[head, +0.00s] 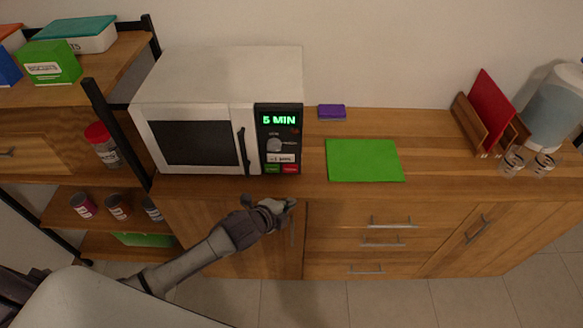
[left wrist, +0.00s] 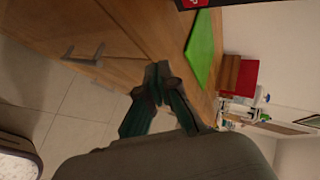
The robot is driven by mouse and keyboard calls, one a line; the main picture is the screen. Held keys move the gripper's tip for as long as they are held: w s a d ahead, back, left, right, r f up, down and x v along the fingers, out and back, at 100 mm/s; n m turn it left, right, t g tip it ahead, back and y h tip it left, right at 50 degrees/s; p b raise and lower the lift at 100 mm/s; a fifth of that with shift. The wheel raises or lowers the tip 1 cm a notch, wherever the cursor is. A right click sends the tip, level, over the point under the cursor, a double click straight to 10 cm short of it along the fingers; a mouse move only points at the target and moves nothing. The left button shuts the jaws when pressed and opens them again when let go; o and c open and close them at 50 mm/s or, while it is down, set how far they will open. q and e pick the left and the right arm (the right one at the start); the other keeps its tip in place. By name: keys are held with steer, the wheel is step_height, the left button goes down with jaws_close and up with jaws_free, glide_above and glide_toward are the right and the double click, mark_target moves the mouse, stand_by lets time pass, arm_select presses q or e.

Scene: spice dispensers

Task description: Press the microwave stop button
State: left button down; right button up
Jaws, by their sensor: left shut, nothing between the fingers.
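The white microwave (head: 220,75) stands on the wooden counter with its door shut. Its display (head: 281,120) reads "5 MIN" in green. A red button (head: 290,169) sits at the bottom right of the black control panel, beside a green button (head: 272,169). My left gripper (head: 290,203) is shut and empty, just in front of the counter edge, below the red button and apart from it. In the left wrist view the fingertips (left wrist: 158,72) meet, and a bit of red on a dark panel (left wrist: 194,3) shows at the top edge. My right gripper is not in view.
A green board (head: 364,160) lies on the counter right of the microwave, with a purple sponge (head: 332,112) behind it. A rack with a red board (head: 490,105), glasses (head: 512,162) and a water jug (head: 556,108) stand at the right. A dark-framed shelf (head: 115,135) stands left.

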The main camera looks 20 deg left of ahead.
arm_select(q)
steer(key=b, duration=0.4)
glide_toward(295, 172)
steer(key=w+d+f, duration=0.1)
steer(key=f, duration=0.1)
steer(key=w+d+f, duration=0.1)
steer(key=shift+w+d+f, duration=0.2)
steer(key=shift+f, duration=0.2)
steer(key=shift+w+a, duration=0.2)
steer(key=shift+w, duration=0.45)
steer(key=shift+w, duration=0.1)
steer(key=shift+w+a, duration=0.1)
steer(key=shift+w, duration=0.2)
steer(key=shift+w+a+r, duration=0.1)
steer(key=shift+w, duration=0.25)
stand_by(0.9)
stand_by(0.3)
steer(key=shift+s+d+p, duration=0.2)
steer(key=shift+s+p, duration=0.25)
steer(key=shift+s, duration=0.35)
